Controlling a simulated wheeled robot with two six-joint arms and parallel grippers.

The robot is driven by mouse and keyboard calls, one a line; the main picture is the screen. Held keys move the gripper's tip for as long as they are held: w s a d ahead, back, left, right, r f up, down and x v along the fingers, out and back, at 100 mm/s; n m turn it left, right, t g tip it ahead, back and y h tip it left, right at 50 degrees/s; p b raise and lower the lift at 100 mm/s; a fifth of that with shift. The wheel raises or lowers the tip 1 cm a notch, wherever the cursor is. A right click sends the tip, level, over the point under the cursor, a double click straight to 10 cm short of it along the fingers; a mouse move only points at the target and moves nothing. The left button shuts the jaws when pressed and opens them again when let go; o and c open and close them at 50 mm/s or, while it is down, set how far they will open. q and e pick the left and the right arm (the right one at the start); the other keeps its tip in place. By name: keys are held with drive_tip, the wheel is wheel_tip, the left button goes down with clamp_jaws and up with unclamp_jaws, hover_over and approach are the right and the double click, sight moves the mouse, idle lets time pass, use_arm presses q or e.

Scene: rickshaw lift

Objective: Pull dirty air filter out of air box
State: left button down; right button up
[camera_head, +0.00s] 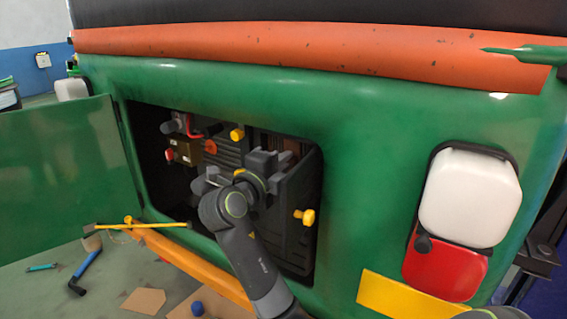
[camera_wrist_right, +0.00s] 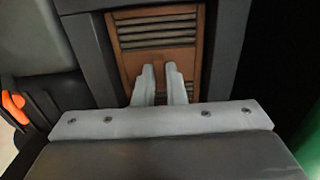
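The air box is the dark housing (camera_head: 300,190) in the open bay of the green vehicle. The dirty air filter, a brown slatted panel, sits inside it and shows in the right wrist view (camera_wrist_right: 188,33). My right gripper (camera_head: 268,160) is at the box opening and hides much of the filter in the head view. In the right wrist view its two pale fingers (camera_wrist_right: 159,70) point at the filter, a narrow gap apart. A brown strip shows between them. I cannot tell whether they touch it. My left gripper is out of view.
Yellow knobs (camera_head: 305,216) stick out by the box. The green hatch panel (camera_head: 65,160) is open at left. A yellow-handled tool (camera_head: 150,225), a blue-handled tool (camera_head: 85,268) and cardboard (camera_head: 145,300) lie low at left. The bay frame surrounds my arm.

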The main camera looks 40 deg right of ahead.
clamp_jaws()
drive_tip(key=b+v, duration=0.5)
drive_tip(key=v, duration=0.2)
idle(0.9)
drive_tip(key=shift+b+v, duration=2)
drive_tip(key=shift+v, duration=0.55)
